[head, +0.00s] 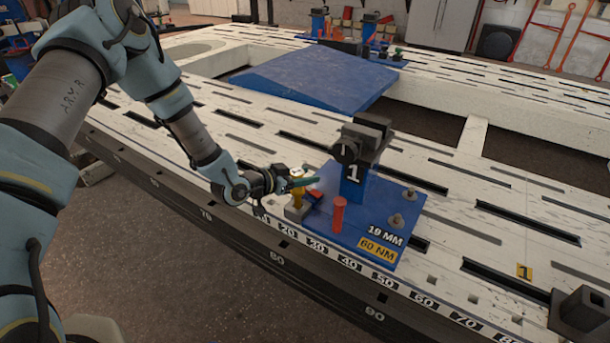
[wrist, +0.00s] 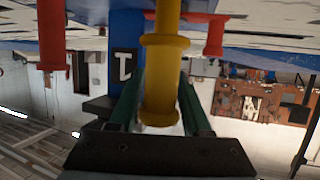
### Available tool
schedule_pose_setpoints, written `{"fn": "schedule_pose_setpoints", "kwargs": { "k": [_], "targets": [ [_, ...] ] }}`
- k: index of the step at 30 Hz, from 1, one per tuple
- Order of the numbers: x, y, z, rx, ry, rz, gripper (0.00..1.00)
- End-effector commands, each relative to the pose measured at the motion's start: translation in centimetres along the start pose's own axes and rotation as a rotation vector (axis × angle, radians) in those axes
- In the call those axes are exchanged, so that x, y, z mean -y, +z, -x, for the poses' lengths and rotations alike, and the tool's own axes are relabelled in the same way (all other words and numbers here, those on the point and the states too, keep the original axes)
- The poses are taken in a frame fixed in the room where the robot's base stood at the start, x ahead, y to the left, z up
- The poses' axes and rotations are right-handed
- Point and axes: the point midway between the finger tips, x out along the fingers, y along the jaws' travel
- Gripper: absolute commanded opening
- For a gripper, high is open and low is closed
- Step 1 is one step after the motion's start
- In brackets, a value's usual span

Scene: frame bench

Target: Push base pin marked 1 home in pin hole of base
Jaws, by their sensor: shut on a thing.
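The base (head: 375,222) is a blue plate on the white slotted bench, with a post marked 1 (head: 353,172) and a black clamp head on top. A yellow flanged pin (head: 298,198) stands at the plate's left corner; no number is readable on it. My gripper (head: 299,183) is shut on this yellow pin, its green fingers on either side. In the wrist view, which looks upside down, the yellow pin (wrist: 162,80) sits between the fingers (wrist: 160,108), with the blue base (wrist: 126,35) behind. The pin hole is hidden, so I cannot tell how deep the pin sits.
A red pin (head: 338,214) stands upright on the base near its front edge. Two grey bolts (head: 397,220) stand at its right side. A small yellow tag marked 1 (head: 524,272) and a dark block (head: 582,312) are on the bench at right. A blue ramped panel (head: 310,78) lies behind.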

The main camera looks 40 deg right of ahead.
Motion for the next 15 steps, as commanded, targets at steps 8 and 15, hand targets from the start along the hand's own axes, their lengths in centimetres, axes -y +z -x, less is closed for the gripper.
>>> {"fn": "schedule_pose_setpoints", "kwargs": {
  "k": [8,15],
  "targets": [
    [0.0,0.7,-0.3,-0.001,0.000,-0.001,0.00],
    [0.0,1.2,-0.5,-0.001,0.000,-0.001,0.00]
  ]
}}
